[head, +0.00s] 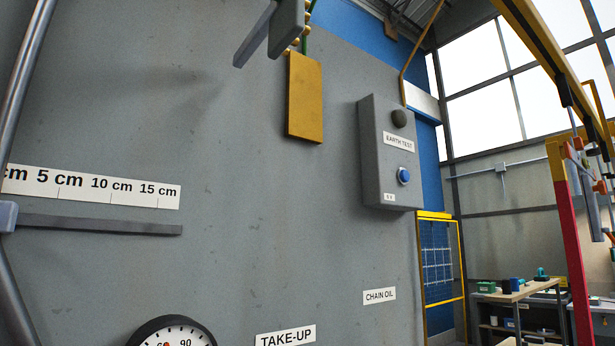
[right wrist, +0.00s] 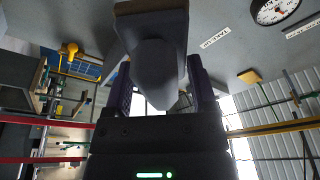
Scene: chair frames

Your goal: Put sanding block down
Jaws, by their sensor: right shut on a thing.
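My right gripper (right wrist: 160,85) fills the middle of the right wrist view. Its two dark fingers are closed on either side of a grey piece, taken to be the sanding block (right wrist: 154,70). The block has a rounded lower part and a wider flat slab at the top of the picture. It is held in the air, apart from any surface that I can make out. The fingers hide parts of its sides. Neither gripper shows in the head view, and the left gripper is in no view.
A large grey panel (head: 250,230) fills the head view, with a grey box marked EARTH TEST (head: 375,165) and a hanging yellow plate (head: 305,98). A grey bar (head: 100,224) runs below a centimetre scale (head: 120,188). A workbench with small items (head: 515,295) stands at lower right.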

